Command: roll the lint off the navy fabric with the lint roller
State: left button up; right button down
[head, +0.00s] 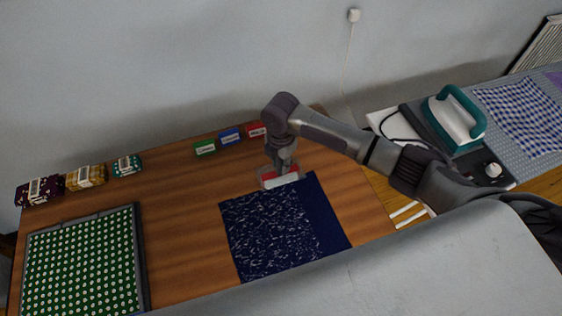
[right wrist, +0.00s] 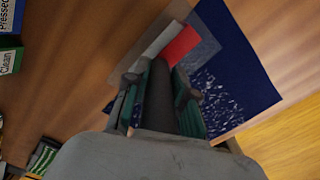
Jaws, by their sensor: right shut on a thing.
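The navy fabric (head: 322,222) lies flat on the wooden table. White lint speckles cover its left and middle part, and a plain strip without specks runs down its right side. The right wrist view also shows the fabric (right wrist: 243,62). My right gripper (head: 281,166) is shut on the lint roller, with the dark handle (right wrist: 160,95) between its fingers. The roller's red and white head (head: 279,180) is at the fabric's far edge; I cannot tell whether it touches the cloth. My left gripper is not in view.
Green (head: 204,147), blue (head: 229,135) and red (head: 256,130) label cards stand at the table's back. A framed green dotted board (head: 141,260) lies at left, with folded fabric bundles (head: 86,177) behind. A teal iron (head: 457,118) stands at right. Bare wood separates board and fabric.

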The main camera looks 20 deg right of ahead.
dwell(0.3)
jog(key=shift+f, duration=0.6)
jog(key=s+d+p, duration=0.1)
jog(key=s+p, duration=1.2)
jog(key=s, duration=1.7)
notch_tip(320, 180, up, 5)
dwell(0.4)
